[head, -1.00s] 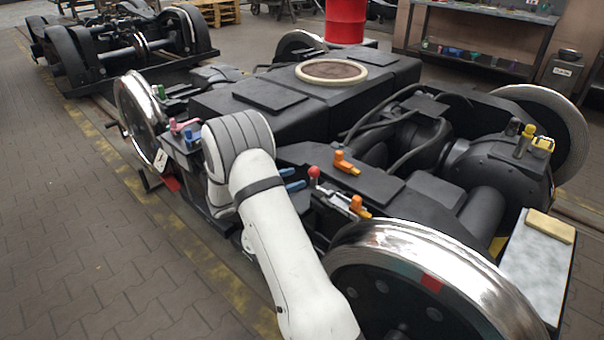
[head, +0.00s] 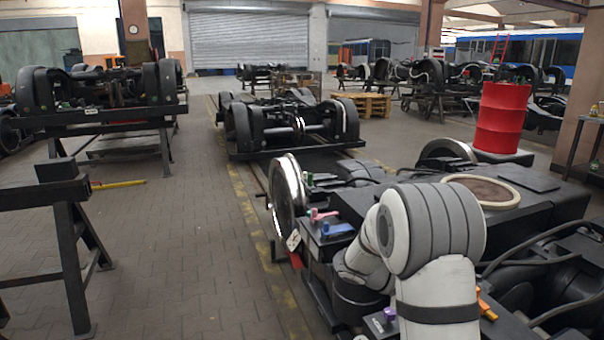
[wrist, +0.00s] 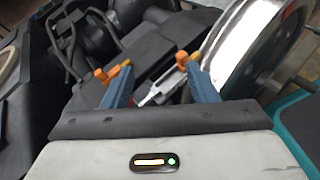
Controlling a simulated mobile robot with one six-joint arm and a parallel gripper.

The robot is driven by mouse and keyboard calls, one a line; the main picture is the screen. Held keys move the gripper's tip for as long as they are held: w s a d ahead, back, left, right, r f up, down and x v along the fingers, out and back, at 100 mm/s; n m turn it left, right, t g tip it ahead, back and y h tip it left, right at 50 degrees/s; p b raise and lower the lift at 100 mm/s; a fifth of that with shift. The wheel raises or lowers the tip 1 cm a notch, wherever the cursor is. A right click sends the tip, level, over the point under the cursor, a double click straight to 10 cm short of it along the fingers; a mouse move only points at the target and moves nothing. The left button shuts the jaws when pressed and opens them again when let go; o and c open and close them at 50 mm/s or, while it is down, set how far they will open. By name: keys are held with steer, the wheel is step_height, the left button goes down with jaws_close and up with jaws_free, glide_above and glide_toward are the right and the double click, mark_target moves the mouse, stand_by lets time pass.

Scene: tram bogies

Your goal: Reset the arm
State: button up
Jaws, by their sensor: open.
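My gripper (wrist: 160,66) shows in the wrist view as two blue fingers, spread apart with nothing held between them. A pale lever with a reddish tip lies beyond and between the fingers. Pink (head: 321,215), blue (head: 336,229) and purple (head: 390,314) handles sit along the bogie's edge beside my arm.
A shiny wheel (wrist: 243,50) is close to the right finger. A red drum (head: 502,118) stands behind the bogie. Another bogie (head: 290,128) stands farther back. Black trestles (head: 70,240) stand at left.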

steer(key=s+a+r+m+t+y+p, duration=0.2)
steer(key=s+a+r+m+y+p, duration=0.4)
steer(key=s+a+r+p, duration=0.2)
steer(key=s+a+r+m+t+y+p, duration=0.3)
steer(key=s+a+r+m+y+p, duration=0.3)
steer(key=s+r, duration=0.7)
step_height(320, 180, up, 3)
steer(key=a+y+p, duration=0.1)
steer(key=a+p, duration=0.1)
steer(key=p, duration=0.1)
steer(key=shift+s+a+m, duration=0.25)
steer(key=shift+m, duration=0.05)
steer(key=shift+c, duration=0.4)
